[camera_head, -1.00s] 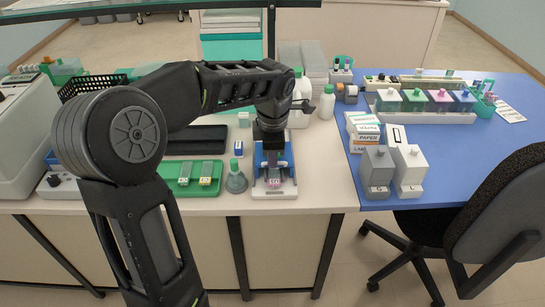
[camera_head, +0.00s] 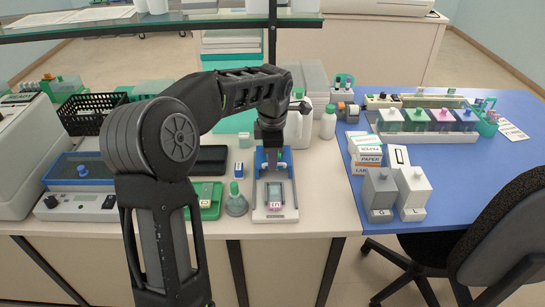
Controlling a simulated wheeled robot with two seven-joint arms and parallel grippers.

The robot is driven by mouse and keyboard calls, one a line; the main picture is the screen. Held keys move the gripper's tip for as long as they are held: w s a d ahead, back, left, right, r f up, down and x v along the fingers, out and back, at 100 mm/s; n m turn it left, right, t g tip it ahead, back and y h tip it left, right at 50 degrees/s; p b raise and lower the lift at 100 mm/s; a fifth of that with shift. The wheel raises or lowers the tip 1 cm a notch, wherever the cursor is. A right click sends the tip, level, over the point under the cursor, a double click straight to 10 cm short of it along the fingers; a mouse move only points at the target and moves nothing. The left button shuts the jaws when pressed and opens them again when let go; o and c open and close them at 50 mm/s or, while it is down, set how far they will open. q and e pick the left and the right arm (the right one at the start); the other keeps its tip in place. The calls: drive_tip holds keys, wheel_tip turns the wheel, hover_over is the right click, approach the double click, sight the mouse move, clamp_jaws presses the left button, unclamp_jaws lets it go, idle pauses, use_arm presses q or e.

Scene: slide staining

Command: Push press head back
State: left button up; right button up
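The press (camera_head: 289,214) stands on the beige bench near its front edge, with a white base and a blue rear part (camera_head: 262,159). A slide with a pink label (camera_head: 276,194) lies on its base, now in plain view. My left gripper (camera_head: 272,145) points down at the back of the press, at its blue part. The gripper and arm hide most of the press head, and I cannot tell whether they touch. Its fingers are too small and dark to tell open from shut. My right gripper is not in view.
A grey-green flask with a green cap (camera_head: 236,201) stands close left of the press. A green tray (camera_head: 214,208) with slides is further left, partly behind my arm. White bottles (camera_head: 328,122) stand behind right.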

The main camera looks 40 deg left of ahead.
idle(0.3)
use_arm(q)
wheel_tip(320, 180, up, 8)
drive_tip(key=s+b, duration=0.1)
drive_tip(key=shift+d+f, duration=0.2)
drive_tip(key=shift+d, duration=0.25)
drive_tip(key=shift+s, duration=0.15)
